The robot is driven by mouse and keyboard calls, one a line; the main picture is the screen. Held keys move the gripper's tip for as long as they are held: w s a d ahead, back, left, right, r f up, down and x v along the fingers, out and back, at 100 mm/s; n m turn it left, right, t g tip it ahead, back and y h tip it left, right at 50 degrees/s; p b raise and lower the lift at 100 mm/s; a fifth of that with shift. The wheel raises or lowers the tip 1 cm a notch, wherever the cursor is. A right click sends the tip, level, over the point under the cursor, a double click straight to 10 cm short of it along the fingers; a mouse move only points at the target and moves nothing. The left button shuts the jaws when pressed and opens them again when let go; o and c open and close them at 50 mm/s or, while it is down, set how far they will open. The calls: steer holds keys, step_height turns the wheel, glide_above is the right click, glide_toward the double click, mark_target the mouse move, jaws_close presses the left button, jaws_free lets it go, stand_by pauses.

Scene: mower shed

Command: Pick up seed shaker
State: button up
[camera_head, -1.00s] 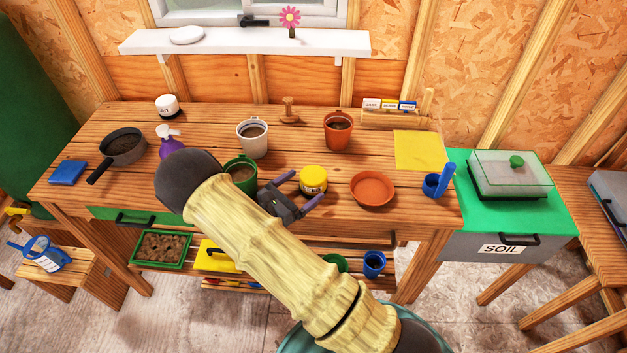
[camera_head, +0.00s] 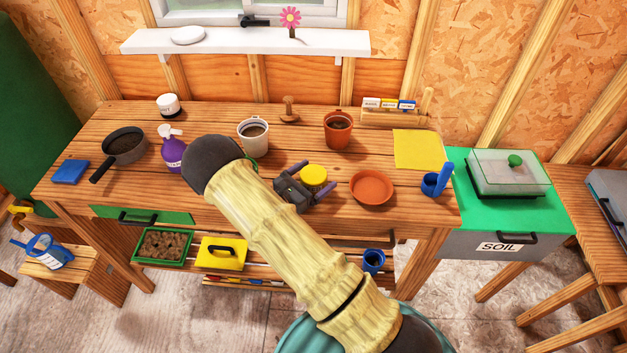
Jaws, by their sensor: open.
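The seed shaker (camera_head: 314,174), a small round container with a yellow lid, stands on the wooden workbench (camera_head: 215,203) right of the middle. I take it for the shaker; its label is now hidden. My gripper (camera_head: 317,177) is open, with one finger at its far left side and one at its near right side. The shaker is between the fingers or just below them; I cannot tell whether they touch it. My arm crosses the bench front and hides part of the bench and a green pot.
A terracotta saucer (camera_head: 372,187) lies close right of the gripper. A white pot (camera_head: 252,133) and a terracotta pot (camera_head: 338,129) stand behind. A purple spray bottle (camera_head: 172,150) is to the left, and a blue cup (camera_head: 433,185) is near the right edge.

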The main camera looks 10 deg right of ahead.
mark_target(314, 173)
steer(key=c, duration=1.1)
steer(key=shift+r, duration=0.1)
step_height(314, 173, up, 10)
steer(key=shift+f+b, duration=0.1)
steer(key=shift+b, duration=0.3)
